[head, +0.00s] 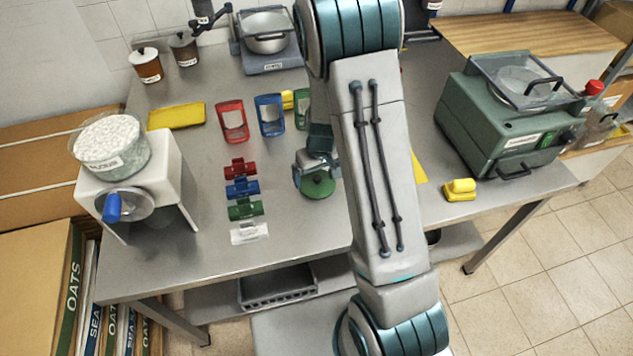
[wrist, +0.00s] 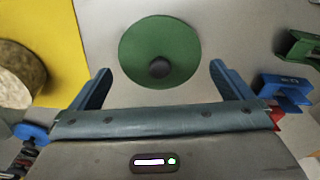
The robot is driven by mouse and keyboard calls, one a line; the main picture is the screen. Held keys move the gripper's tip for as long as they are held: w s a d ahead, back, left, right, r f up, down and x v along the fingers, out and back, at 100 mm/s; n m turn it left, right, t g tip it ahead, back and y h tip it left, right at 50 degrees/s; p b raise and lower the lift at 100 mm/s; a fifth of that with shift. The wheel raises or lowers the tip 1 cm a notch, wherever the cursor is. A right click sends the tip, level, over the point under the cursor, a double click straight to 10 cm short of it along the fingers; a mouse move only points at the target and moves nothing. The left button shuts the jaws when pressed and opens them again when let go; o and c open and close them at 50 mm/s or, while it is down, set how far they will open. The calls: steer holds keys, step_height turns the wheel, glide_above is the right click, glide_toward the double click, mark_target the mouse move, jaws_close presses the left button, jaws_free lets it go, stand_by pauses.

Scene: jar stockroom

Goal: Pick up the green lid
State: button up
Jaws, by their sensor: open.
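Red (head: 240,168), blue (head: 242,187) and green (head: 245,208) clips and a white piece (head: 249,233) stand left of the lid. Red (head: 232,121) and blue (head: 270,115) frames lie behind. A white hand-cranked machine (head: 140,180) stands left, a green machine (head: 510,115) right.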

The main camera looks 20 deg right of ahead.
mark_target(317, 185)
steer(key=shift+w+f, duration=0.15)
steer(key=shift+f, duration=0.6)
steer(key=shift+w+f, duration=0.1)
steer(key=shift+f, duration=0.6)
steer(key=c, duration=0.6)
steer(key=shift+r, duration=0.1)
